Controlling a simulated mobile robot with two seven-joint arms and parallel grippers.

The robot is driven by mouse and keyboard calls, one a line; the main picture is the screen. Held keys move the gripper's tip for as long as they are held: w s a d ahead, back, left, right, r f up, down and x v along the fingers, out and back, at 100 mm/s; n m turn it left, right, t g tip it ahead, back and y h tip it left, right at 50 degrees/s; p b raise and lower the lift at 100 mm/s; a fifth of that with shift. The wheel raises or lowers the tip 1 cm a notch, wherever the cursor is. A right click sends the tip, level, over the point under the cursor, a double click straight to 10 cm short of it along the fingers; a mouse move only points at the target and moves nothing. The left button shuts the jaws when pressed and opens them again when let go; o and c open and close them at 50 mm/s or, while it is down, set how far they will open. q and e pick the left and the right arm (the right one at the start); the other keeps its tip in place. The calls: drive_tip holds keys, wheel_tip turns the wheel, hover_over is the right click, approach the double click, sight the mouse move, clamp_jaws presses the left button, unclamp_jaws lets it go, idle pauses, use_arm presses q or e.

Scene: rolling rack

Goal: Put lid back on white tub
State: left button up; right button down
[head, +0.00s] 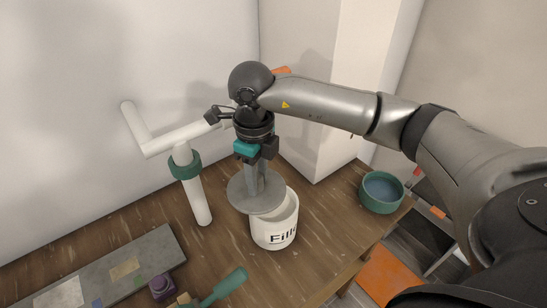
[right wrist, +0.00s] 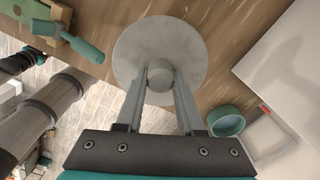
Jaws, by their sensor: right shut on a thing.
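The white tub (head: 272,235) stands upright on the wooden bench, with dark lettering on its front and its open mouth partly showing. The round grey lid (head: 243,198) is above the tub's left side, offset to the left, so part of the opening is uncovered. I cannot tell whether it touches the rim. My right gripper (head: 258,185) points down and is shut on the lid's knob; the right wrist view shows the knob (right wrist: 159,77) between the fingers and the lid (right wrist: 135,45) beyond, hiding the tub. My left gripper does not show.
A white pipe with a green collar (head: 185,165) stands left of the tub. A green bowl (head: 382,192) sits near the bench's right edge. A grey board (head: 125,270), a purple item (head: 162,286) and a green-handled tool (head: 226,287) lie in front. A white wall column rises behind.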

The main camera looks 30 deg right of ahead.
sight(274, 184)
drive_tip(key=m+p, duration=0.1)
drive_tip(key=m, duration=0.1)
drive_tip(key=d+m+p, duration=0.1)
drive_tip(key=m, duration=0.1)
drive_tip(key=d+m+p, duration=0.1)
drive_tip(key=m, duration=0.1)
drive_tip(key=shift+s+r+m, duration=0.2)
drive_tip(key=shift+r+m, duration=0.15)
drive_tip(key=shift+m, duration=0.05)
drive_tip(key=m, duration=0.2)
drive_tip(key=d+m+p, duration=0.1)
drive_tip(key=m, duration=0.1)
drive_tip(key=shift+s+d, duration=0.1)
drive_tip(key=shift+s, duration=0.05)
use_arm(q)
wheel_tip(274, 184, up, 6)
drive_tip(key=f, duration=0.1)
use_arm(e)
drive_tip(key=shift+d+f+m+p, duration=0.1)
drive_tip(key=shift+m+p, duration=0.2)
drive_tip(key=shift+m, duration=0.2)
use_arm(q)
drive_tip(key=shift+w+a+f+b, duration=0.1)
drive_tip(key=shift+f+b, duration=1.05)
drive_tip(key=shift+b, duration=0.1)
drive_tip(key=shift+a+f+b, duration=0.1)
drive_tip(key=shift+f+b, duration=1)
drive_tip(key=shift+b, duration=0.15)
use_arm(e)
drive_tip(key=shift+f, duration=3.2)
